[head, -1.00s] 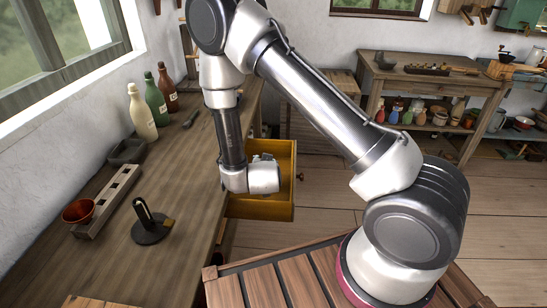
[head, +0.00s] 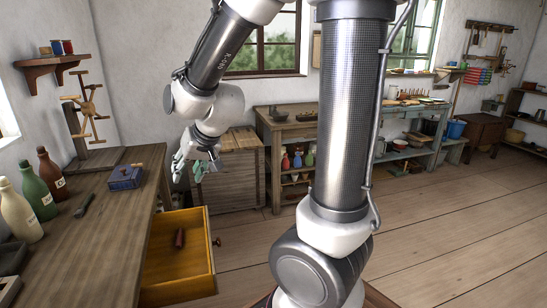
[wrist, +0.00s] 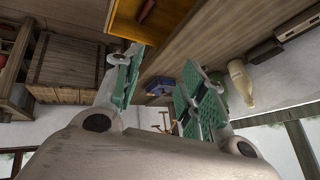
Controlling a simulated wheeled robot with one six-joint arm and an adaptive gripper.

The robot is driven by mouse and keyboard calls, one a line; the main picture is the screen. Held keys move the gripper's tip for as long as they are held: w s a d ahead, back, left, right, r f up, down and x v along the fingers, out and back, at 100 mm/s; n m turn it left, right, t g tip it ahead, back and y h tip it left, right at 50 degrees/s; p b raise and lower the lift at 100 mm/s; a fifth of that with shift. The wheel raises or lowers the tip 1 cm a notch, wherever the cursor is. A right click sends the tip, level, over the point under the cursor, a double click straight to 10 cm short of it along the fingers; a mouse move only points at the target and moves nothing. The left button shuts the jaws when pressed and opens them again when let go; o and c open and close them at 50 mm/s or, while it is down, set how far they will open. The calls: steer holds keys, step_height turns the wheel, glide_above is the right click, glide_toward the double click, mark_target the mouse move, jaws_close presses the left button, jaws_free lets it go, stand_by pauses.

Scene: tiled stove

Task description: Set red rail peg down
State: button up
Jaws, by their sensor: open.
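A small dark red peg-like piece (head: 179,238) lies in the open yellow drawer (head: 210,262), near the drawer's middle. I take it for the red rail peg. It also shows in the wrist view (wrist: 147,10) at the top, inside the yellow drawer (wrist: 122,22). My gripper (head: 186,170) is above and beyond the drawer, apart from the peg. Its green-padded fingers are spread in the wrist view (wrist: 165,65), with nothing held between them.
The workbench (head: 90,235) at left carries bottles (head: 39,194), a blue box (head: 126,177) and a wooden wheel stand (head: 88,115). A wooden cabinet (head: 230,175) stands behind my gripper. Open floor (head: 440,220) lies to the right.

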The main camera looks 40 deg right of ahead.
steer(key=s+d+r+g, duration=0.1)
steer(key=s+d+r, duration=0.1)
steer(key=s, duration=0.5)
steer(key=s+d+r+n+h, duration=0.1)
steer(key=s+d+r, duration=0.2)
steer(key=s+d, duration=0.2)
steer(key=s+d+r+n+g+h, duration=0.1)
steer(key=s+d+r, duration=0.2)
steer(key=s, duration=0.7)
steer(key=shift+d+r+g, duration=0.15)
steer(key=shift+d+g, duration=0.15)
steer(key=shift+d, duration=0.25)
